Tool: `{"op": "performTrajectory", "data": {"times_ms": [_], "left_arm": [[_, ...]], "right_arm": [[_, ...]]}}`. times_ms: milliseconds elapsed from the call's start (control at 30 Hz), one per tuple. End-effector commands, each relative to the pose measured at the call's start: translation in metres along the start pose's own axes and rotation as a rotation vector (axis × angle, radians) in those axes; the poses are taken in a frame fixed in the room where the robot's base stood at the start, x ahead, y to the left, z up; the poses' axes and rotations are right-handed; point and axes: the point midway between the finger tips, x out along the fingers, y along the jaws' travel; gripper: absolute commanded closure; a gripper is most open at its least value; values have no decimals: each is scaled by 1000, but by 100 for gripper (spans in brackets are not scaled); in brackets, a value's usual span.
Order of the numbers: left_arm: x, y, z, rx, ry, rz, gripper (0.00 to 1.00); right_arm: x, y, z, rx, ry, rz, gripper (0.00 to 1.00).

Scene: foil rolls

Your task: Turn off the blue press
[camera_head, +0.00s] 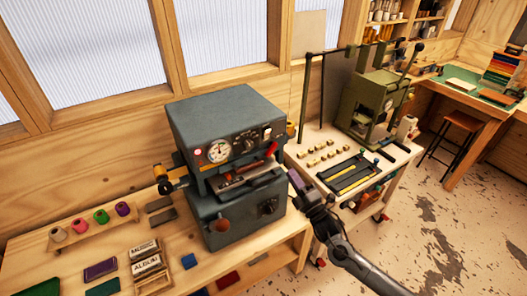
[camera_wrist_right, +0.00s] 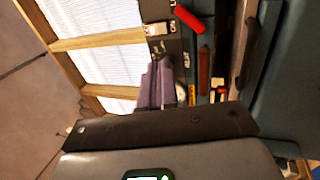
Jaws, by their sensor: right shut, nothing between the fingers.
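The blue press (camera_head: 237,118) is a boxy blue-grey machine on the wooden bench. Its front panel has a round white gauge (camera_head: 218,151), small knobs and switches (camera_head: 250,140), and a red handle (camera_head: 272,149) at its right end. A darker knob (camera_head: 268,206) sits low on the front. My right gripper (camera_head: 296,181), with purple fingers, is shut and empty, just right of the press front and apparently apart from it. In the right wrist view its fingers (camera_wrist_right: 155,84) point toward the panel, near the gauge, with the red handle (camera_wrist_right: 189,19) above. My left gripper is not in view.
Right of the press, a pale table (camera_head: 310,152) carries a green press (camera_head: 372,105) and a dark tray (camera_head: 352,175). Speckled floor lies open at the lower right.

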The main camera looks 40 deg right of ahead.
Motion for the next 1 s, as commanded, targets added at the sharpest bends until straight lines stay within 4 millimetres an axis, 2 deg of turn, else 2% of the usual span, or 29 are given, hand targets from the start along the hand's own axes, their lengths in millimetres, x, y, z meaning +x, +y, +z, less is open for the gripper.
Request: {"op": "performTrajectory", "data": {"times_ms": [33, 200, 767, 1000], "left_arm": [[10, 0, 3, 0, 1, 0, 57], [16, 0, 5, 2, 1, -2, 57], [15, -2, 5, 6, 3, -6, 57], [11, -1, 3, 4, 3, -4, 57]], "right_arm": [[4, -1, 1, -6, 4, 18, 100], [14, 7, 2, -9, 6, 46, 100], [21, 9, 1, -7, 5, 51, 100], [49, 13, 2, -7, 4, 53, 100]]}}
